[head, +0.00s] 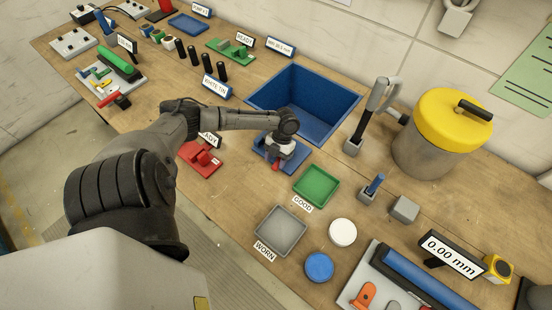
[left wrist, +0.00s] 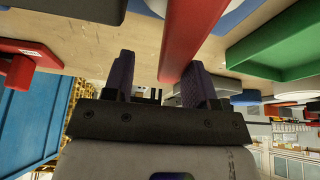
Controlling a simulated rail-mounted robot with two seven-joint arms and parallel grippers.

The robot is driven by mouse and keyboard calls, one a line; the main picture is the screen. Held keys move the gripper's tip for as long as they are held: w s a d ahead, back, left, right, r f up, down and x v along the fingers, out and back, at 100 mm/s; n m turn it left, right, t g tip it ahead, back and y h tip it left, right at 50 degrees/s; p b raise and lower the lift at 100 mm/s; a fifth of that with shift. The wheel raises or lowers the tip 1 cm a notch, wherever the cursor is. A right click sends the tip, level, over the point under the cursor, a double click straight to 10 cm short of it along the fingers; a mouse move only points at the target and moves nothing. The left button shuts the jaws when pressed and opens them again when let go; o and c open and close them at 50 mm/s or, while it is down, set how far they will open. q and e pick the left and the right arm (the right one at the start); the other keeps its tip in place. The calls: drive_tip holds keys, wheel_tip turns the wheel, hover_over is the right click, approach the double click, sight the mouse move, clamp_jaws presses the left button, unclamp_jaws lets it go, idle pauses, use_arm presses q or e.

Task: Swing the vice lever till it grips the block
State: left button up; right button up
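The vice with a blue base (head: 298,162) stands on the bench in front of the blue bin, partly covered by my left gripper. Its red lever (head: 275,167) shows just below the gripper in the head view. My left gripper (head: 282,152) is right over the vice. In the left wrist view its two dark fingers (left wrist: 158,88) are apart, and the red lever (left wrist: 190,35) runs down close to the inner side of the right finger. I cannot tell whether they touch. The block in the vice is hidden. My right gripper is in neither view.
A red fixture (head: 200,160) sits left of the vice. A green tray (head: 317,185) and a grey tray (head: 281,231) lie to the right and front. The deep blue bin (head: 335,95) stands behind, with a tall-handled tool (head: 375,108) and yellow-lidded pot (head: 445,135) farther right.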

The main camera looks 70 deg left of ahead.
use_arm(q)
drive_tip(key=shift+r, duration=0.1)
drive_tip(key=b+v, duration=0.1)
drive_tip(key=v, duration=1.2)
drive_tip(key=shift+r, duration=0.3)
drive_tip(key=shift+w, duration=0.1)
